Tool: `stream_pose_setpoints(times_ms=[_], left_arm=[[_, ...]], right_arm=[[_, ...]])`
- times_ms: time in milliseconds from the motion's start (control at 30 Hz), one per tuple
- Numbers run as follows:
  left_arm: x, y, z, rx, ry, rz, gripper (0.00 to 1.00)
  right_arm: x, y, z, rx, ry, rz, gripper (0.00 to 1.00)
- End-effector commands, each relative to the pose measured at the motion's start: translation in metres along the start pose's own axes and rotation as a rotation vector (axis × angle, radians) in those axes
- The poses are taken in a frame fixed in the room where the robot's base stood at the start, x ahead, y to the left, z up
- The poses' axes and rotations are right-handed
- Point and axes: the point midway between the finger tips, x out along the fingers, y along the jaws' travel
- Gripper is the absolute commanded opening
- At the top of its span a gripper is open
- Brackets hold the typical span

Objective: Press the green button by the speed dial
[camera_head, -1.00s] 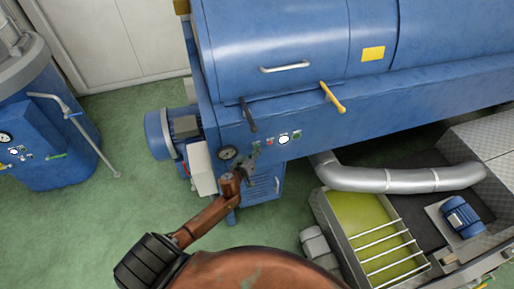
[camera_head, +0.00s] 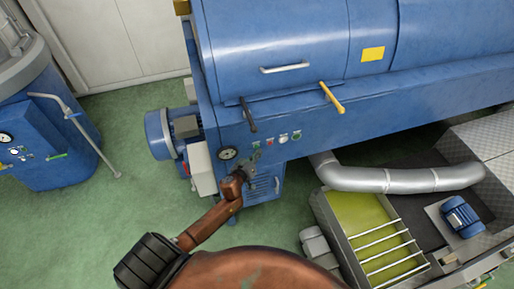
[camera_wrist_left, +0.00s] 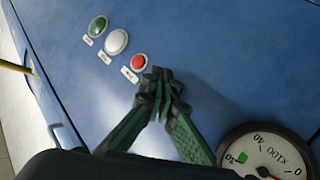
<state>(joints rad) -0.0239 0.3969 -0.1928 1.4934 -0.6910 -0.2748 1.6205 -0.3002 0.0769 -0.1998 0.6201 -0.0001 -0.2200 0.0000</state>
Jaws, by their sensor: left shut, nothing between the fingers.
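The blue machine's front panel (camera_head: 240,133) carries a round white-faced dial (camera_head: 228,153), which shows in the left wrist view (camera_wrist_left: 262,158). To the dial's right in the head view is a row: a small green spot (camera_head: 256,144), a red button (camera_head: 270,141), a white button (camera_head: 283,138) and a green button (camera_head: 297,135). The left wrist view shows the red (camera_wrist_left: 138,63), white (camera_wrist_left: 116,41) and far green (camera_wrist_left: 97,27) buttons; nothing green shows between red and dial. My left gripper (camera_head: 253,161) is shut and empty, its tips (camera_wrist_left: 160,82) between red button and dial. Contact cannot be told.
A black lever (camera_head: 248,115) and a yellow-handled lever (camera_head: 332,97) stick out above the buttons. A silver pipe (camera_head: 400,180) and a grated trough (camera_head: 375,235) stand at the lower right. Another blue machine (camera_head: 45,140) is at the left. Green floor (camera_head: 120,200) lies clear between.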

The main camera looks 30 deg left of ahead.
Motion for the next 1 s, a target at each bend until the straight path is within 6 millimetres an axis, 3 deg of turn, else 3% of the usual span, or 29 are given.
stream_pose_setpoints(times_ms=[233,733,1000], left_arm=[[-0.002,0.002,0.002,-0.001,-0.001,0.000,0.00],[-0.033,0.023,0.024,-0.002,-0.001,0.000,0.00],[-0.035,0.025,0.026,0.001,0.000,0.000,0.00]], right_arm=[[-0.001,0.000,0.000,0.000,0.000,0.000,0.00],[-0.007,0.004,0.000,-0.002,0.000,0.004,0.00],[-0.007,0.005,0.000,-0.002,0.000,0.005,0.00]])
